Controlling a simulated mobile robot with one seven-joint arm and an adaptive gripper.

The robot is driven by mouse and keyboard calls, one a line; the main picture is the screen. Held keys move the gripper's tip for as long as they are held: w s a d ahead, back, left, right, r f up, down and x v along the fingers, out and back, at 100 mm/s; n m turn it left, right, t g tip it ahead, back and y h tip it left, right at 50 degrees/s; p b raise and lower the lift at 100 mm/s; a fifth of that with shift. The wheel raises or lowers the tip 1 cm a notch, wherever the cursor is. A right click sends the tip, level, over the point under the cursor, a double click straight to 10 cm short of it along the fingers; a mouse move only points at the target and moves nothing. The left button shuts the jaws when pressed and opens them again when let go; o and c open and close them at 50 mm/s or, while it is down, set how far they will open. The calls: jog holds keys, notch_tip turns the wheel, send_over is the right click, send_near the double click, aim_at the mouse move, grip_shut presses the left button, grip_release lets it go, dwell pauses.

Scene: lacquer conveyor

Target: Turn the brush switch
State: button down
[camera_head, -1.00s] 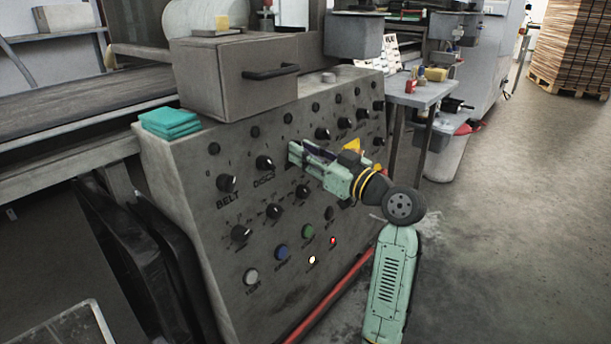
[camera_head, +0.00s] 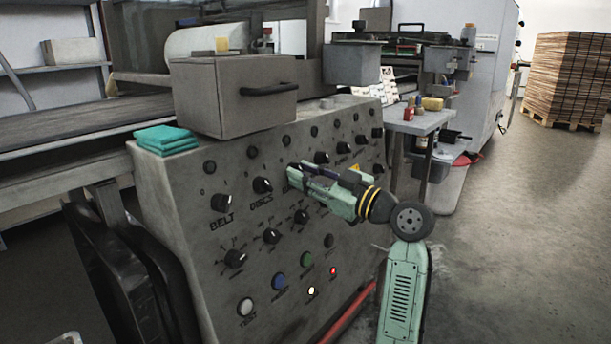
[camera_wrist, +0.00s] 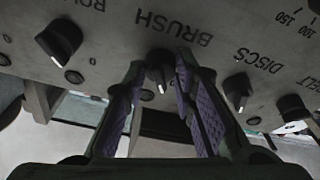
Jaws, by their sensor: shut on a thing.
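The brush switch (camera_wrist: 155,62) is a black knob with a white pointer mark, under the upside-down label BRUSH in the wrist view. My gripper (camera_wrist: 160,72) has its purple-padded fingers on both sides of the knob and is shut on it. The pointer mark points toward the bottom of the wrist view, slightly right. In the head view my gripper (camera_head: 293,176) reaches the sloped grey control panel (camera_head: 190,215) just right of the DISCS knob (camera_head: 262,186). There the fingers hide the brush switch.
The BELT knob (camera_head: 222,202) is left of DISCS, with several more knobs around my gripper. Below are a white button (camera_head: 246,307), a blue button (camera_head: 279,282) and a green button (camera_head: 307,259). Teal cloths (camera_head: 166,139) and a grey box (camera_head: 240,95) sit on top.

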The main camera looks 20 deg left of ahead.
jog(key=c, duration=1.3)
grip_release()
jog(key=v, duration=1.2)
